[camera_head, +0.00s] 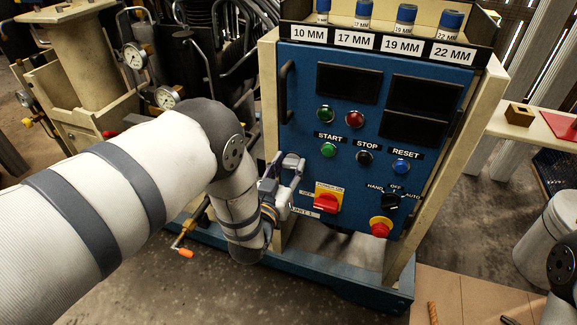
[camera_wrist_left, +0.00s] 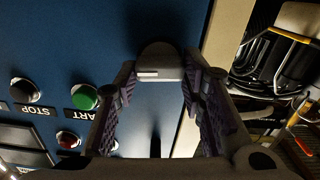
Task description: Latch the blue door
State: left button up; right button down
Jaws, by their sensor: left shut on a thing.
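The blue door (camera_head: 340,130) is the front panel of the control cabinet and looks closed, or nearly so, against its cream frame. A black bar handle (camera_head: 286,92) is on its upper left edge. My left gripper (camera_head: 290,172) is at the door's lower left edge, beside the red rotary switch (camera_head: 327,202). In the left wrist view, my left gripper (camera_wrist_left: 160,84) has its fingers either side of a dark rounded latch knob (camera_wrist_left: 160,60) with a white mark, near the blue door's edge (camera_wrist_left: 190,110). In the head view the gripper hides the knob. My right gripper is out of view.
The door carries green, red, black and blue buttons, and a red emergency stop (camera_head: 380,227). Sockets (camera_head: 406,18) stand on the shelf above. Hoses and gauges (camera_head: 134,56) crowd the left.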

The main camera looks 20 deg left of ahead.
pick_arm(q)
jog(key=n, duration=0.4)
jog(key=shift+a, duration=0.15)
jog(key=n, duration=0.4)
jog(key=shift+f, duration=0.15)
jog(key=n, duration=0.4)
jog(key=shift+a+f+n, duration=0.1)
jog(key=shift+f+n, duration=0.05)
jog(key=shift+n, duration=0.15)
jog(key=shift+n+b, duration=0.4)
jog(key=shift+n, duration=1.5)
jog(key=o, duration=1.1)
jog(key=shift+o, duration=0.2)
